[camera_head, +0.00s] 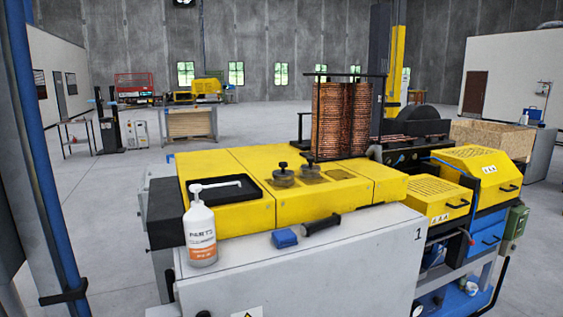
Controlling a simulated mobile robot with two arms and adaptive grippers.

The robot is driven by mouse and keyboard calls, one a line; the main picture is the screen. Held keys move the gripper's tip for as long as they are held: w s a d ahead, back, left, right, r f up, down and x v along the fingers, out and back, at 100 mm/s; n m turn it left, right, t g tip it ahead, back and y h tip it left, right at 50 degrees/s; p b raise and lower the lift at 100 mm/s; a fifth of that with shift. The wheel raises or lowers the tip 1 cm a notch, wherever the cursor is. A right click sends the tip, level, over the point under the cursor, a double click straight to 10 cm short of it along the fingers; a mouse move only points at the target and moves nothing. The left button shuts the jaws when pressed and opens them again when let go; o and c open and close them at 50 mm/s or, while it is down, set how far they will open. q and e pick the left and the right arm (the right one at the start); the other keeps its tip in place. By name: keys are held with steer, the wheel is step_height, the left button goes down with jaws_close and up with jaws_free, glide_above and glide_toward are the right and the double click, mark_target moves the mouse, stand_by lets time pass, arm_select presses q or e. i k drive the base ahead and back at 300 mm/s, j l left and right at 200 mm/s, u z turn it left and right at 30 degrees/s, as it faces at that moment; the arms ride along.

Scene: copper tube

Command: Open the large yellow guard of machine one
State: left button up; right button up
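Machine one stands in front of me; its grey cabinet (330,262) bears the number 1. Yellow covers (235,212) lie flat along its top. At its right end are two perforated yellow guards with black handles, both shut. The larger-looking guard (480,158) is at the far right and sits higher. The other guard (428,193) is nearer and lower. I cannot tell for certain which cover the task calls the large guard. Neither of my grippers is in view.
A rack of copper tubes (342,118) rises behind. A blue post (45,150) stands close at left. Open floor lies beyond.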

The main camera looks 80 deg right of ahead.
mark_target(501, 181)
steer(key=z, duration=3.7)
steer(key=i+l+u, duration=0.15)
steer(key=i+u, duration=0.3)
steer(key=i+l+u, duration=0.2)
steer(key=u, duration=0.25)
steer(key=l, duration=0.1)
